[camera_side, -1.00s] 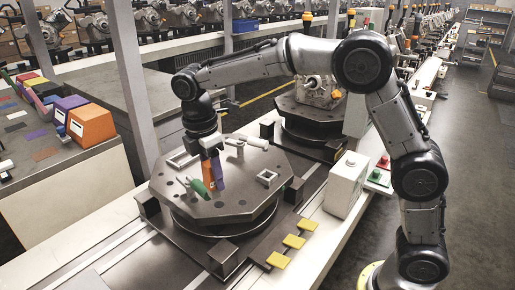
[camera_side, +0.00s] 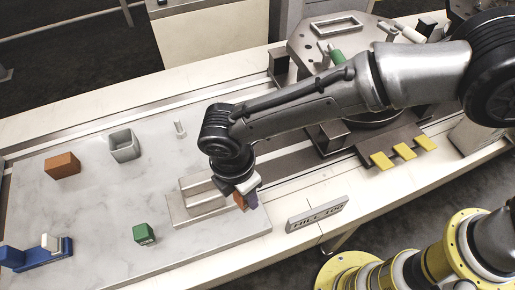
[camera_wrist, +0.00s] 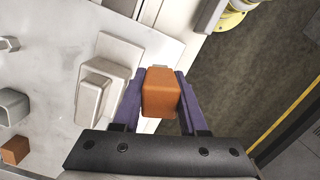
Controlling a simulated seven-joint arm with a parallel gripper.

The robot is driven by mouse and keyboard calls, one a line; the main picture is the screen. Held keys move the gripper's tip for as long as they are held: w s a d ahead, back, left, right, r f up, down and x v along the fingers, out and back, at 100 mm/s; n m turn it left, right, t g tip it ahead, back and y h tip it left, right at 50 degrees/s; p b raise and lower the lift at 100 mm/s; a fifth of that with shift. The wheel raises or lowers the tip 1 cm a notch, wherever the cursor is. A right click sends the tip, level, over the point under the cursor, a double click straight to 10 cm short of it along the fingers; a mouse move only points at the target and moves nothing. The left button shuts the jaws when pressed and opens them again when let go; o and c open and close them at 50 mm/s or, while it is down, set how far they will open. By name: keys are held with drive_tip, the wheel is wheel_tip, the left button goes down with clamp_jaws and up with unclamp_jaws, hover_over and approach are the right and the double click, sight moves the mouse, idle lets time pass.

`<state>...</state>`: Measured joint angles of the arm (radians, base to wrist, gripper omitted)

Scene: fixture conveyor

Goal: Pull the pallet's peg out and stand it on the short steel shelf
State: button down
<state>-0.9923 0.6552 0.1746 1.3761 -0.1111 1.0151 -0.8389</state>
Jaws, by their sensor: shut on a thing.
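My gripper (camera_side: 245,197) has two purple fingers and is shut on an orange-brown block-shaped peg (camera_wrist: 160,92). The fingers clasp it on two opposite sides in the wrist view. In the side view the peg (camera_side: 238,202) is mostly hidden by the gripper. A pale grey stepped metal piece (camera_side: 190,208), likely the short steel shelf, lies just left of the gripper; it also shows left of the fingers in the wrist view (camera_wrist: 92,98). I cannot tell whether the peg touches anything below. The octagonal pallet (camera_side: 308,52) stands at the back right, partly behind my arm.
On the pale marble slab (camera_side: 100,205) are a brown block (camera_side: 62,165), a grey open box (camera_side: 124,146), a small white upright piece (camera_side: 180,129), a green block (camera_side: 144,233) and a blue piece (camera_side: 38,256). A lettered plate (camera_side: 317,214) stands right of the gripper.

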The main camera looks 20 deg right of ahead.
sight(244, 212)
drive_tip(key=shift+s+a+f, duration=0.1)
drive_tip(key=shift+s+a, duration=0.3)
drive_tip(key=shift+s, duration=0.15)
drive_tip(key=shift+f, duration=3.4)
drive_tip(key=shift+f, duration=0.55)
drive_tip(key=shift+c, duration=1.8)
unclamp_jaws()
